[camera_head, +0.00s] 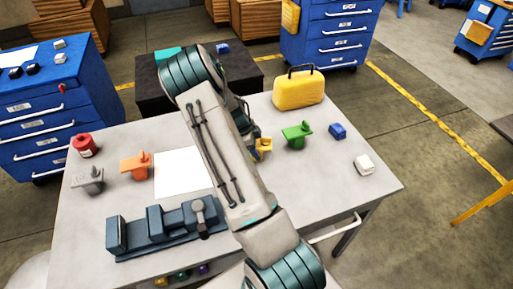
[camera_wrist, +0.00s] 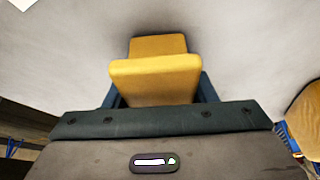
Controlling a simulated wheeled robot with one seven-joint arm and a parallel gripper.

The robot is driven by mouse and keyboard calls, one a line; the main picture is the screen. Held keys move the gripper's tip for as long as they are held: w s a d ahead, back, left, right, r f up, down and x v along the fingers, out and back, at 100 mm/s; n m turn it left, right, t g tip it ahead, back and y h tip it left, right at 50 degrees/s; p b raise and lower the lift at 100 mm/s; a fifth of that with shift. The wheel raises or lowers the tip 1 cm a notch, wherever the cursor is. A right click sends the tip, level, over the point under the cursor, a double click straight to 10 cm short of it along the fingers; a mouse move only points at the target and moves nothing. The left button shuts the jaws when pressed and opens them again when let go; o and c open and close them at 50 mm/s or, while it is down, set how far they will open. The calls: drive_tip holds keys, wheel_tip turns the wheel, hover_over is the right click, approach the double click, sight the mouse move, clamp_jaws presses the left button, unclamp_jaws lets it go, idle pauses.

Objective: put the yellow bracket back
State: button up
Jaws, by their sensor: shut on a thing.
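The yellow bracket (camera_head: 264,147) shows partly behind my arm on the grey table (camera_head: 345,205), near the middle in the head view. In the wrist view the yellow bracket (camera_wrist: 157,48) has an upright plate and a flat base beyond it. My gripper (camera_wrist: 157,84) is shut on the upright plate, with one dark blue finger at each side. I cannot tell whether the bracket's base touches the table. My arm hides most of my gripper in the head view.
A green bracket (camera_head: 297,135) stands just right of the yellow one, with a blue block (camera_head: 338,131) and a white block (camera_head: 364,164) further right. A yellow case (camera_head: 299,90) stands behind. Left are an orange bracket (camera_head: 135,164), a white sheet (camera_head: 180,174) and a dark blue vise (camera_head: 155,230).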

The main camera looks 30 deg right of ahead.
drive_tip(key=o, duration=1.3)
